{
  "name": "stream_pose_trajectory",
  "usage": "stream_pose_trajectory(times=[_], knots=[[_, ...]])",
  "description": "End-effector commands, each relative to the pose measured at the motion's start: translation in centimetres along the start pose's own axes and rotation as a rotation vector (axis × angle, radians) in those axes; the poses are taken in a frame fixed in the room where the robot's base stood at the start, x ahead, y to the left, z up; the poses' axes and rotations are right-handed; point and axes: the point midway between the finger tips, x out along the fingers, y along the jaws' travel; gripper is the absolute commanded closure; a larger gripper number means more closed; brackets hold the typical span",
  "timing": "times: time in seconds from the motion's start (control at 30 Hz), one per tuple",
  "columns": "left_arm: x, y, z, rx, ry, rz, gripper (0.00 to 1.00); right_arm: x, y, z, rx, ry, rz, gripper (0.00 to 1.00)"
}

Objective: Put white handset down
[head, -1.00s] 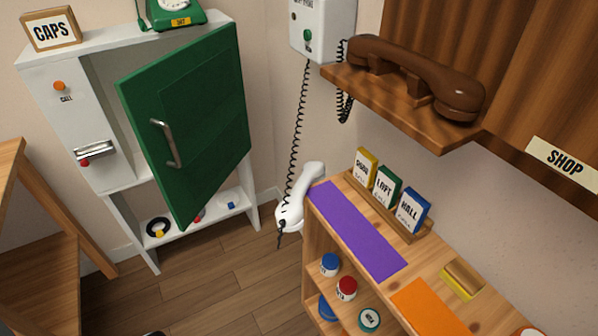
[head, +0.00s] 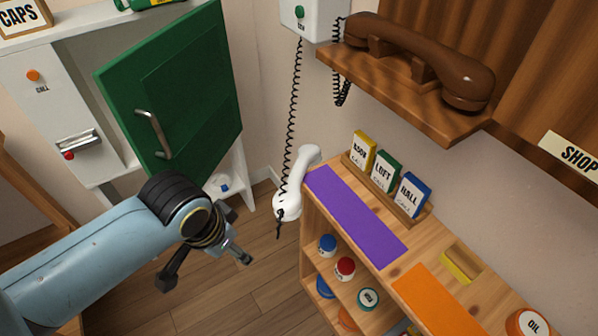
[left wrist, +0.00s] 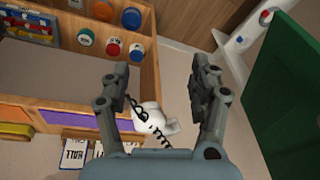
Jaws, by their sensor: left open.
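The white handset (head: 296,184) hangs by its black coiled cord (head: 292,110) below the white wall phone (head: 312,18), beside the left end of the wooden shelf unit. My left gripper (head: 207,268) is open and empty, to the left of the handset and apart from it. In the left wrist view the handset (left wrist: 156,122) shows between the fingers of my left gripper (left wrist: 167,75), partly hidden by the left finger. My right gripper is in neither view.
The wooden shelf unit (head: 310,220) has a purple mat (head: 355,212), an orange mat (head: 440,300) and several cards on top. A brown handset (head: 420,62) rests on a wall shelf. An open green door (head: 185,95) stands left of the cord. The floor between is clear.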

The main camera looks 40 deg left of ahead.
Motion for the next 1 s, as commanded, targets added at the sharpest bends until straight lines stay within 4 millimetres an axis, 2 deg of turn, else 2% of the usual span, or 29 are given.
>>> stream_pose_trajectory(times=[0.03, 0.13, 0.2, 0.27, 0.5, 0.7, 0.77, 1.0], knots=[[-1.6, -0.1, -1.4, -0.008, 0.018, 0.002, 0.38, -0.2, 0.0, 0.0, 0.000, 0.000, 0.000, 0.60], [-4.7, -0.3, -4.6, -0.039, 0.051, 0.009, 0.38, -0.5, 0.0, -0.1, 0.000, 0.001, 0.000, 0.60], [-6.0, -0.5, -7.3, -0.083, 0.074, 0.022, 0.38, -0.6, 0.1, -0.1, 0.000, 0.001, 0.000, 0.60], [-6.0, -0.7, -9.2, -0.120, 0.086, 0.032, 0.38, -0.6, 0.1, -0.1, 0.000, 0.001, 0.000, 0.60], [-4.0, -2.1, -15.8, -0.271, 0.125, 0.068, 0.38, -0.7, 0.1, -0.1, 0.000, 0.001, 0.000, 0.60], [-2.4, -3.3, -19.7, -0.375, 0.145, 0.091, 0.38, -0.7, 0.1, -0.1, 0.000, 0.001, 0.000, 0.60], [-1.9, -3.5, -20.2, -0.390, 0.147, 0.095, 0.38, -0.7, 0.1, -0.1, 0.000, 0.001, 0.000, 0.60], [2.0, -3.2, -21.0, -0.396, 0.148, 0.096, 0.38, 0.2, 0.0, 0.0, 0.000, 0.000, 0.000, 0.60]])
